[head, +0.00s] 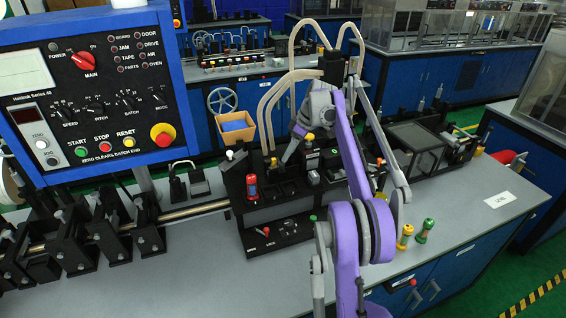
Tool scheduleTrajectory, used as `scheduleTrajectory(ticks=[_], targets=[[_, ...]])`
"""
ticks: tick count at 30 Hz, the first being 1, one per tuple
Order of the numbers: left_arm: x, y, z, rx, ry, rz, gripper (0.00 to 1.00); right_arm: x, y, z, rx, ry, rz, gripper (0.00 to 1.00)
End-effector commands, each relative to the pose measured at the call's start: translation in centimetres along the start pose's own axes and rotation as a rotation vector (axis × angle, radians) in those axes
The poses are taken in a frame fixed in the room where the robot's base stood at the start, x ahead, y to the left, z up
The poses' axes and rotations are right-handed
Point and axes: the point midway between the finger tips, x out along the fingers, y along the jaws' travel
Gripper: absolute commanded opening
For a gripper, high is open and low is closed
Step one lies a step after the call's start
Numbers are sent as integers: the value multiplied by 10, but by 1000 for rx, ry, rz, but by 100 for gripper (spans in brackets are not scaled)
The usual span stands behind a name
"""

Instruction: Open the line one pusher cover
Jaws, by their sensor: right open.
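On the near bench stands a black machine (285,200) with several small parts and knobs on it. A dark box with a clear-looking top (415,135) sits to its right, behind my purple right arm. I cannot tell for certain which part is the line one pusher cover; no label is readable. My right gripper (288,158) is open, pointing down and left over the rear of the black machine, beside a yellow-topped part. Whether it touches anything is unclear. My right arm hides part of the machine. My left gripper is not in view.
A blue-framed control panel (90,85) stands at the left, above a row of black blocks on a rail (80,240). A red-topped bottle (252,188) is on the machine. Yellow and green handled pieces (424,231) stand at right. The bench's right front (465,215) is mostly clear.

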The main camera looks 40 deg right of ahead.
Motion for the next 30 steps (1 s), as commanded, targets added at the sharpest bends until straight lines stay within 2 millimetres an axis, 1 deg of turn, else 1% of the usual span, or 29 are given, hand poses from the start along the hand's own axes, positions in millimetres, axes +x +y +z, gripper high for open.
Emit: scheduleTrajectory(ticks=[1,3,6,9,13,20,23,27,30], targets=[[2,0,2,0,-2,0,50,12,0,1,-1,-1,-1,57],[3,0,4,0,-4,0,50,23,0,1,-1,-1,0,57],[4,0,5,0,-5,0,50,36,0,0,-1,0,0,57],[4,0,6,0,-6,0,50,44,-1,0,0,0,0,57],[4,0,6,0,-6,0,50,49,0,0,0,0,0,57],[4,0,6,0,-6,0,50,49,0,0,1,0,1,57],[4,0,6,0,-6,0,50,49,0,0,1,0,1,40],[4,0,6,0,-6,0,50,49,0,0,1,0,1,15],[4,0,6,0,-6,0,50,49,0,0,1,0,0,0]])
